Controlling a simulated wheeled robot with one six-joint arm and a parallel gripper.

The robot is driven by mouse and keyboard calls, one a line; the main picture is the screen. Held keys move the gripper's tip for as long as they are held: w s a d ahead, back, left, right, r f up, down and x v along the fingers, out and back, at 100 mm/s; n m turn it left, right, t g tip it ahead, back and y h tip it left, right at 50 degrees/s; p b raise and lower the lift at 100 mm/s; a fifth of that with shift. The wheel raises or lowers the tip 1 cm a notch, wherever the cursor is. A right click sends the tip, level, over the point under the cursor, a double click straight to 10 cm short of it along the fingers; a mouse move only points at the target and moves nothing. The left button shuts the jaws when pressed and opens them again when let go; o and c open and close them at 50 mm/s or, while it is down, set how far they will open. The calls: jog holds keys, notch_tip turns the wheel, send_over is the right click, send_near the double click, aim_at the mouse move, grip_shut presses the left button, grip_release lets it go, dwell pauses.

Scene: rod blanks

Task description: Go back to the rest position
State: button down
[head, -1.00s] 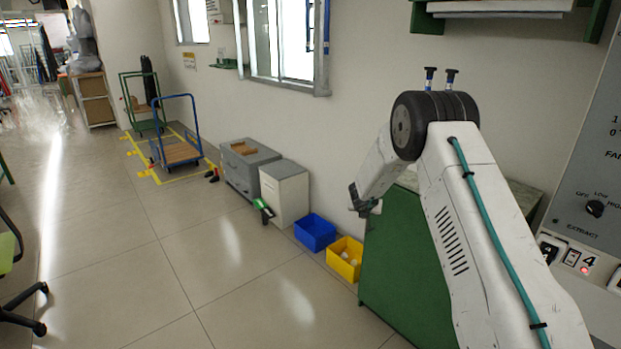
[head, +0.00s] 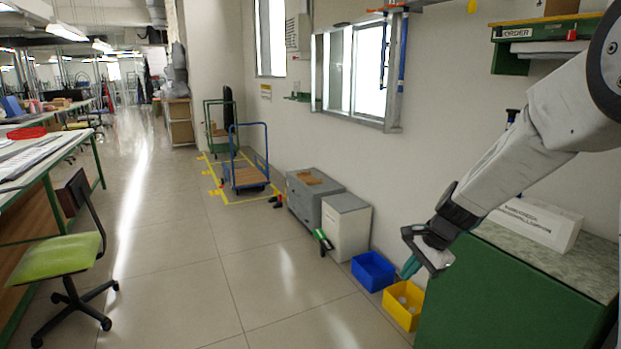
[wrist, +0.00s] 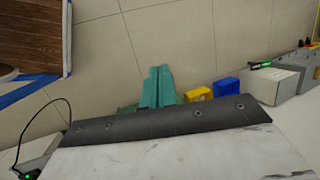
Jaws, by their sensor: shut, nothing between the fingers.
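My gripper (head: 408,268) is in the right half of the head view, hanging in the air at the end of my arm, above and in front of the yellow bin. In the wrist view my gripper's two teal fingers (wrist: 159,82) lie side by side, closed and with nothing between them. My arm reaches in from the right edge of the head view, over the green cabinet.
A blue bin (head: 373,271) and a yellow bin (head: 403,304) stand on the floor beside the green cabinet (head: 500,300). A white box (head: 535,224) lies on its top. A green chair (head: 55,258) stands left. The middle floor is clear.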

jog(key=s+d+r+n+h, duration=0.1)
jog(key=s+r+n, duration=0.3)
jog(key=s, duration=0.7)
jog(key=s+d+r+n+h, duration=0.1)
jog(key=s+r+n, duration=0.3)
jog(key=s, duration=0.8)
jog(key=s+d+r+n+h, duration=0.1)
jog(key=s+r+n+h, duration=0.1)
jog(key=s+r+n, duration=0.2)
jog(key=shift+s+r+n+g, duration=0.35)
jog(key=shift+s+r, duration=1.1)
jog(key=shift+s, duration=2.55)
